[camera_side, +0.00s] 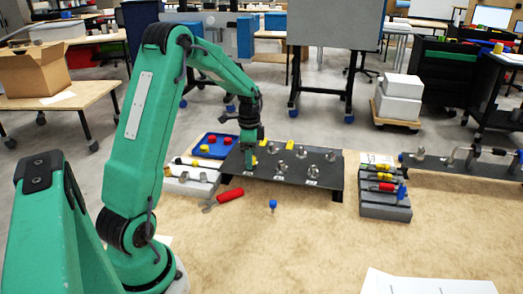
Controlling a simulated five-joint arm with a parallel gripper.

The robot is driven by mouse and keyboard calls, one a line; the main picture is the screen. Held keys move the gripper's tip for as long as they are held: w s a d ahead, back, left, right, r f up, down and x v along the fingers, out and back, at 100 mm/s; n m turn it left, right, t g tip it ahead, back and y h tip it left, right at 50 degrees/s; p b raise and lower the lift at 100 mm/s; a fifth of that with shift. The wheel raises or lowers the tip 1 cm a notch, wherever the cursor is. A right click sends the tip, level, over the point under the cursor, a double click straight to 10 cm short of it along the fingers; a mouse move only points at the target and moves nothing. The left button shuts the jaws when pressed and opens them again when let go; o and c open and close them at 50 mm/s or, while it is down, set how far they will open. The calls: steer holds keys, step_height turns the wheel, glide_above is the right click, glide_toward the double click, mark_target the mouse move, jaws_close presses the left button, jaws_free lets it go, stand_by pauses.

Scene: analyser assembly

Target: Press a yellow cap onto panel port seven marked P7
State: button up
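The dark panel (327,178) stands on short legs on the work table, with several metal ports on its top. Small white labels sit by the ports, but they are too small to read, so I cannot tell which is P7. My gripper (250,166) points down at the panel's left end, close to its surface. A small yellow patch, perhaps a yellow cap (255,161), shows right at its fingertips. I cannot tell whether the fingers hold it. Red and yellow caps lie in a blue tray (222,154) left of the panel.
A red-handled tool (229,196) and a small blue piece (273,205) lie in front of the panel. A grey rack (386,206) with coloured-handled tools stands right of it. Another panel with fittings (462,169) is farther right. The front table is mostly clear.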

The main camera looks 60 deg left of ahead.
steer(key=shift+r, duration=0.1)
steer(key=shift+r, duration=3.85)
steer(key=shift+d+r, duration=0.35)
steer(key=shift+d, duration=0.05)
steer(key=s+d+r+n+t, duration=0.2)
steer(key=s+d+r, duration=0.25)
steer(key=d, duration=0.45)
steer(key=s+d+r+n+t, duration=0.2)
steer(key=s+d+r+n, duration=0.15)
steer(key=s+d, duration=0.4)
steer(key=s+d+n+t, duration=0.1)
steer(key=s+d, duration=0.4)
steer(key=d, duration=0.1)
steer(key=shift+d+f+t, duration=0.25)
steer(key=shift+d+t, duration=0.05)
steer(key=shift+d, duration=0.1)
